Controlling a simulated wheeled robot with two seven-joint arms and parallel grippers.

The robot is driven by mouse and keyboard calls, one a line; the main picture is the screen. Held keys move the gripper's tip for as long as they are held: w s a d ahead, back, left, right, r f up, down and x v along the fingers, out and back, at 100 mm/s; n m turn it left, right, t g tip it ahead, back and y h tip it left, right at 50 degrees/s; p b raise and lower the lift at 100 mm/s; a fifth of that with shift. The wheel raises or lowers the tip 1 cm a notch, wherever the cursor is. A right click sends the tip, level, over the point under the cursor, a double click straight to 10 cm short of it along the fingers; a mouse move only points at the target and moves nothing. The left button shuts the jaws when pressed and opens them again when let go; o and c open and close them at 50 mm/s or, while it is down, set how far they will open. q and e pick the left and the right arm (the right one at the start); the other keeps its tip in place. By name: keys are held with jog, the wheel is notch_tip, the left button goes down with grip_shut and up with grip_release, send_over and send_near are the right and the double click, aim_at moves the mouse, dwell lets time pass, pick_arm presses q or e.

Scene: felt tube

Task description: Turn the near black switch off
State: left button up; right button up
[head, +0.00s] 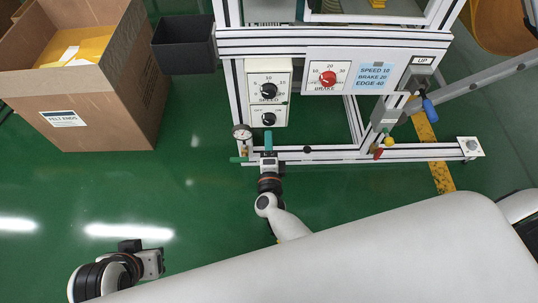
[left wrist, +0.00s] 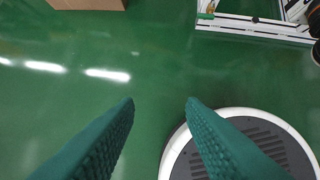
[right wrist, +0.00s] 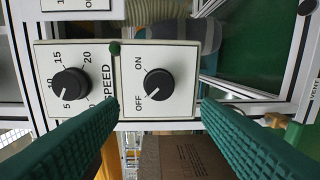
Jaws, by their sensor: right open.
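The near black switch (head: 269,118) is a round black knob on a white plate marked ON and OFF, below the SPEED dial (head: 267,91) in the head view. In the right wrist view the switch (right wrist: 158,84) shows whole, with its pale pointer line at the lower left, towards OFF. My right gripper (head: 268,141) is just on the near side of the switch plate. Its green fingers (right wrist: 160,98) are open, one either side of the switch in that view, with nothing between them. My left gripper (head: 150,263) is low at the left; its fingers (left wrist: 160,102) are open and empty.
A red BRAKE knob (head: 328,79) is right of the SPEED dial. A pressure gauge (head: 242,132) and the lower frame rail (head: 330,154) are close to my right gripper. A cardboard box (head: 110,100) and black bin (head: 184,46) stand left. Green floor is clear below them.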

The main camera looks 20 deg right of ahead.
pick_arm(q)
jog(key=shift+s+a+g, duration=0.15)
jog(key=shift+s+g, duration=0.15)
jog(key=shift+s, duration=0.2)
jog(key=shift+s+a+g, duration=0.15)
jog(key=shift+s+g, duration=0.15)
jog(key=shift+s, duration=0.2)
pick_arm(e)
jog(key=v, duration=0.5)
jog(key=shift+w+r, duration=0.1)
